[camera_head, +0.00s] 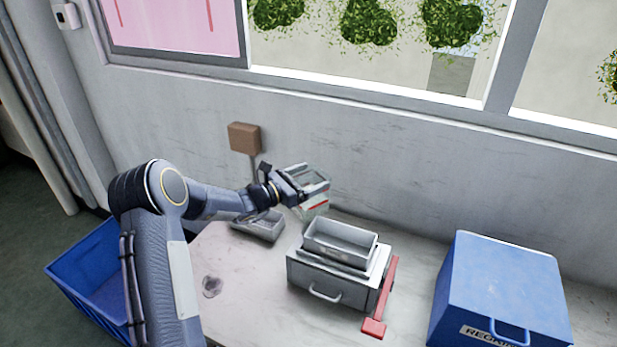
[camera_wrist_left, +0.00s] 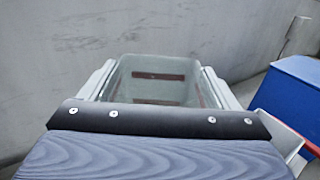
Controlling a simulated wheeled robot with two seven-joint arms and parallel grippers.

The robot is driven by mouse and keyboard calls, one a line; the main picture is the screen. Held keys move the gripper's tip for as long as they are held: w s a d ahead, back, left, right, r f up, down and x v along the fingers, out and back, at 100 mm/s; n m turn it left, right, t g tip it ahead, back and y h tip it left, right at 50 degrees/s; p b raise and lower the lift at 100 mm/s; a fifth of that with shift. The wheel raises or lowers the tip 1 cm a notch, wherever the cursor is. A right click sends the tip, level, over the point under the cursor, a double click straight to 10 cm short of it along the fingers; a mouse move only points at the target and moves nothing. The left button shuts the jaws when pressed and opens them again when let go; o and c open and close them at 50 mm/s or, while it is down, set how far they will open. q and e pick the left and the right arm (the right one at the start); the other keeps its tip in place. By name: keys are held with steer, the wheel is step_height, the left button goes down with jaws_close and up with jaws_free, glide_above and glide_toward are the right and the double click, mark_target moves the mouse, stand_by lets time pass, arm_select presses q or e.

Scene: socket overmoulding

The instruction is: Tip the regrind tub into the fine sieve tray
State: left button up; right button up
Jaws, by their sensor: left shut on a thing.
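My left gripper (camera_head: 300,183) is shut on a clear tub with a red stripe (camera_head: 315,203) and holds it in the air near the wall, above the back of the worktop. In the left wrist view the tub (camera_wrist_left: 158,66) sits between the two light fingers; reddish-brown bands show through it, and I cannot tell what it contains. A grey open tray (camera_head: 268,229) lies on the worktop below the gripper. A second grey tray (camera_head: 341,247) sits on top of a metal box with a handle. I cannot tell which is the fine sieve tray. My right gripper is out of view.
A red bar (camera_head: 388,290) lies beside the metal box (camera_head: 313,283). A blue labelled bin (camera_head: 505,275) stands at the right, and a blue crate (camera_head: 85,268) at the left. A brown box (camera_head: 244,138) is on the wall. The worktop's front left (camera_head: 235,290) is mostly clear.

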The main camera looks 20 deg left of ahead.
arm_select(q)
steer(key=s+d+m+b, duration=0.3)
steer(key=d+m+b, duration=0.2)
steer(key=m+b, duration=0.5)
steer(key=s+d+r+m+b, duration=0.1)
steer(key=s+d+m+b, duration=0.3)
steer(key=m+b, duration=0.6)
steer(key=shift+d+r+b, duration=0.15)
steer(key=shift+d+b, duration=1.05)
steer(key=shift+b, duration=1.75)
steer(key=shift+s, duration=0.1)
